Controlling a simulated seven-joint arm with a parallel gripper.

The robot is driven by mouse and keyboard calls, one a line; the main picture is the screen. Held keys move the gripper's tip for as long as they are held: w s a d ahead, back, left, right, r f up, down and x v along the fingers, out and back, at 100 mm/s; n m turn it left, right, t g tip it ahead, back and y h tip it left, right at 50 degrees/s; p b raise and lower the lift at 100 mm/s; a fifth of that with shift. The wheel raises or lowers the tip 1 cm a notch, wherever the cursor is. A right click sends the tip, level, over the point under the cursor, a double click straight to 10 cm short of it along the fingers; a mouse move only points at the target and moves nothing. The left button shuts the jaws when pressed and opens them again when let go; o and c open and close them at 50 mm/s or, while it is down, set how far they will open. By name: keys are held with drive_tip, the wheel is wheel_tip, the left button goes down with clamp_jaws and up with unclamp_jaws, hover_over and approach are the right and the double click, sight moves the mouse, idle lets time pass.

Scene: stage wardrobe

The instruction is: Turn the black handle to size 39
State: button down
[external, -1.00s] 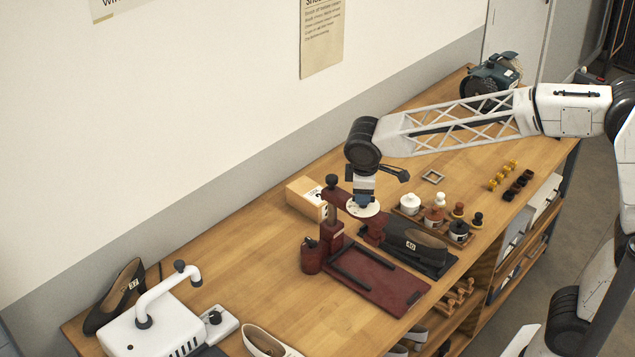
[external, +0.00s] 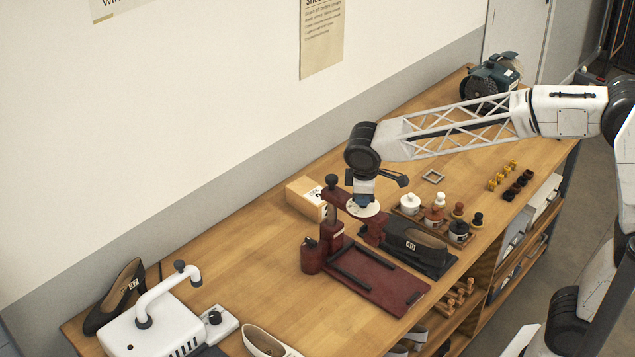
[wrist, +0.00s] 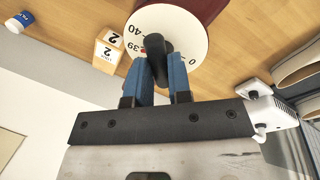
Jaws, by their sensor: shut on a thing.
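The white round dial (external: 366,209) sits on top of the dark red press (external: 333,230) and carries printed numbers. In the wrist view the dial (wrist: 190,30) shows 40 and 39 on its left side, with a small red mark beside 39. The black handle (wrist: 155,42) stands on the dial, between the blue fingers of my gripper (wrist: 163,62). My gripper is shut on it. In the external view my gripper (external: 363,200) is right above the dial and hides the handle. I cannot tell exactly which number the handle points to.
A dark shoe marked 40 (external: 425,240) lies right of the press. Small jars (external: 435,217) stand behind it. A wooden box (external: 306,198) is close behind the press on the left. A white machine (external: 150,325) stands at the front left. The bench between is clear.

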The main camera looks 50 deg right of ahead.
drive_tip(key=shift+m, duration=0.7)
drive_tip(key=c, duration=1.1)
unclamp_jaws()
drive_tip(key=shift+o, duration=0.2)
drive_tip(key=shift+r, duration=0.15)
wheel_tip(320, 180, up, 7)
drive_tip(key=a, duration=0.1)
drive_tip(key=shift+s+a+r, duration=0.2)
drive_tip(key=shift+s, duration=0.15)
drive_tip(key=shift+s+d, duration=0.1)
